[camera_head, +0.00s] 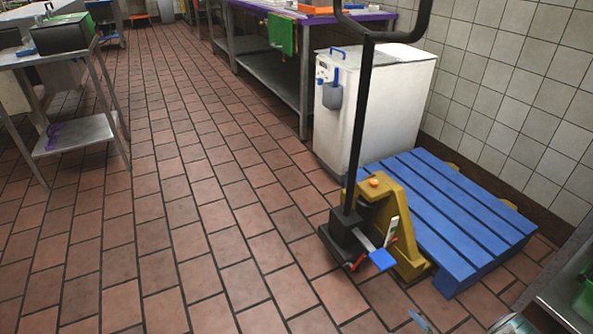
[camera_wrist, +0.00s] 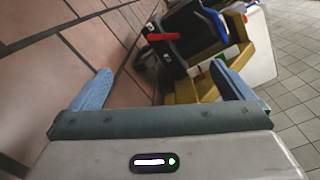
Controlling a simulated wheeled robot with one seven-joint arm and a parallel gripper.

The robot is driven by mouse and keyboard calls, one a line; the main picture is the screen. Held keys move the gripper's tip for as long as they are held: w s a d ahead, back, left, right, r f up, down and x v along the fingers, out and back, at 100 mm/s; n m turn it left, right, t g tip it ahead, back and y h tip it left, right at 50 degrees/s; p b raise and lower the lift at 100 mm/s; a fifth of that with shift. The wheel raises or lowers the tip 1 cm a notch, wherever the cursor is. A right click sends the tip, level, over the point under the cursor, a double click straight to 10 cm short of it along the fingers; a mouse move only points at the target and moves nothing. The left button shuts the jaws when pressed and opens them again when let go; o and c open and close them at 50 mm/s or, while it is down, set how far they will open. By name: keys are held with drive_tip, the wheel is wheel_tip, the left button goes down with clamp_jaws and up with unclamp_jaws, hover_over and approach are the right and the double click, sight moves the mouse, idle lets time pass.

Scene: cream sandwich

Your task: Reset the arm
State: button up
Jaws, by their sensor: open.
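My gripper (camera_wrist: 162,78) shows in the wrist view with its two blue fingers wide apart and nothing between them. Beyond the fingers, the wrist view shows the tiled floor and the pallet jack (camera_wrist: 185,50), tilted in the picture. In the head view, only small parts of my arm seem to show at the bottom right edge, and the rest of it is out of frame.
The yellow and black pallet jack (camera_head: 404,232) stands at a blue pallet (camera_head: 455,205) on the right. A white bin (camera_head: 397,100) stands behind it. Steel tables (camera_head: 275,75) line the back, and another (camera_head: 78,133) stands left. The brick floor (camera_head: 170,210) between is clear.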

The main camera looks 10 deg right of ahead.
drive_tip(key=w+a+r+n+g+y+p, duration=0.2)
drive_tip(key=w+r+n+g+y+p, duration=0.15)
drive_tip(key=r, duration=0.85)
drive_tip(key=w+a+r+n+g+y+p, duration=0.3)
drive_tip(key=w+r+n+g+p, duration=0.15)
drive_tip(key=r, duration=0.75)
drive_tip(key=w+a+r+n+g+h+p, duration=0.1)
drive_tip(key=a+r+n+g+p, duration=0.2)
drive_tip(key=r, duration=0.8)
drive_tip(key=w+a+r+n+g+p, duration=0.1)
drive_tip(key=a+r+g+p, duration=0.4)
drive_tip(key=r, duration=0.6)
drive_tip(key=s+a+r+n+h+p, duration=0.2)
drive_tip(key=s+a+r+p, duration=0.3)
drive_tip(key=r, duration=0.7)
drive_tip(key=s+a+r+n+t+h+p, duration=0.1)
drive_tip(key=s+a+r+n+h+p, duration=0.2)
drive_tip(key=r, duration=1)
drive_tip(key=s+a+r+n+h+p, duration=0.2)
drive_tip(key=s+a+r+h+p, duration=0.4)
drive_tip(key=r, duration=0.7)
drive_tip(key=shift+s+a+r+n+t+p, duration=0.2)
drive_tip(key=shift+s+a+n+t+p, duration=0.2)
drive_tip(key=shift+s+a+p, duration=0.5)
